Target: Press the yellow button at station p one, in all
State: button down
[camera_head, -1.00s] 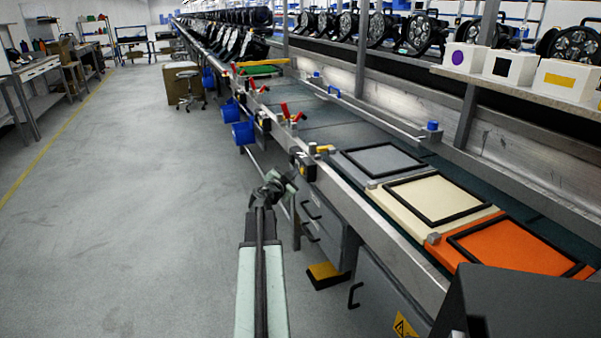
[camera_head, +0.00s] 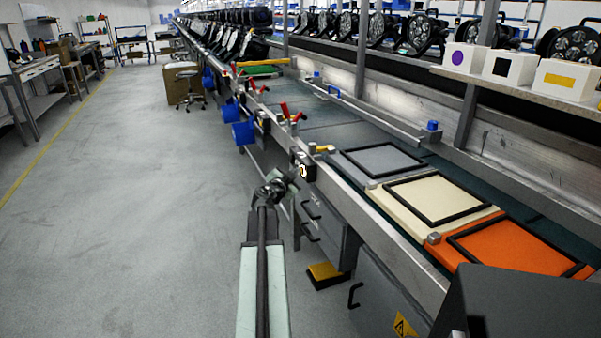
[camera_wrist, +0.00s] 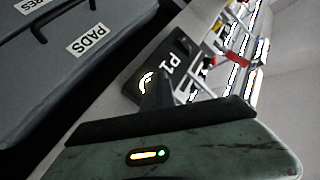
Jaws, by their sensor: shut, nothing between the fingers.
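The station P1 box (camera_wrist: 172,68) is a dark panel with white "P1" lettering in the wrist view. A round button with a lit, whitish-yellow ring (camera_wrist: 146,82) is on its face, partly hidden by my gripper. In the head view the box (camera_head: 307,162) is on the conveyor's near side, with the lit ring (camera_head: 303,171) facing the aisle. My gripper (camera_head: 290,179) is shut and empty, just left of and below the ring. In the wrist view its dark fingers (camera_wrist: 158,90) overlap the ring's edge; I cannot tell whether they touch it.
Grey drawers (camera_head: 325,225) with black handles are under the conveyor, right of my arm. Blue bins (camera_head: 243,132) hang farther along the rail. Grey, cream and orange trays (camera_head: 440,198) lie on the belt. The aisle floor (camera_head: 150,200) on the left is clear.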

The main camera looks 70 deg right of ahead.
jog(key=shift+a, duration=0.1)
jog(key=shift+w+a, duration=0.45)
jog(key=shift+w, duration=0.15)
jog(key=w+a, duration=0.1)
jog(key=w, duration=0.1)
jog(key=w+a, duration=0.2)
dwell(0.4)
jog(key=shift+s, duration=0.1)
dwell(0.5)
